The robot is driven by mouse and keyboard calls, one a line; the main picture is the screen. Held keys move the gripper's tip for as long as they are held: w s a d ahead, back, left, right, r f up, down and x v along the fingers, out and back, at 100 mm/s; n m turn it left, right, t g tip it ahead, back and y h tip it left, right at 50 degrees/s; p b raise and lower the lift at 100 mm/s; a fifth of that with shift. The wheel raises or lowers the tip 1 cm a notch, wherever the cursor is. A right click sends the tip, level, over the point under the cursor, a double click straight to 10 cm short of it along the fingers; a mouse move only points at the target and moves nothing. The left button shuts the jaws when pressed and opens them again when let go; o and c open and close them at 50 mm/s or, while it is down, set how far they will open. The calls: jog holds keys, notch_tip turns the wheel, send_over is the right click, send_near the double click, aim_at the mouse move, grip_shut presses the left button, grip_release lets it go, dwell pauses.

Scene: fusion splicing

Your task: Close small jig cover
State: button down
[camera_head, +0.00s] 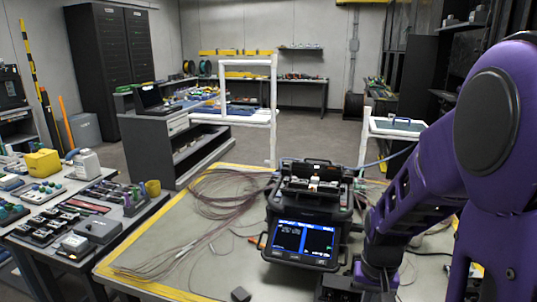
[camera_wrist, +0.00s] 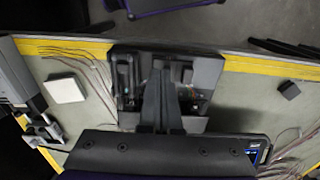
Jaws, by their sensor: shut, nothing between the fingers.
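The fusion splicer (camera_head: 312,215), a dark boxy unit with a lit blue screen, stands on the work table. Its top is open, with raised dark lid parts (camera_head: 308,168) and pale jig parts (camera_head: 313,185) showing. In the wrist view, the splicer's top (camera_wrist: 205,70) lies under my gripper (camera_wrist: 160,66). My gripper's dark fingers are together and empty, over the middle of the splicer's top. Whether they touch it I cannot tell. I cannot pick out the small jig cover for certain; the fingers hide part of the top. The head view does not show the fingers clearly.
Loose thin fibre cables (camera_head: 215,205) lie on the table left of the splicer. A small dark block (camera_head: 240,294) lies near the front edge; a white box (camera_wrist: 64,90) shows in the wrist view. A side table (camera_head: 75,215) with tools and cases stands at the left.

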notch_tip(320, 180, up, 5)
jog(key=p, duration=0.3)
jog(key=shift+f, duration=0.2)
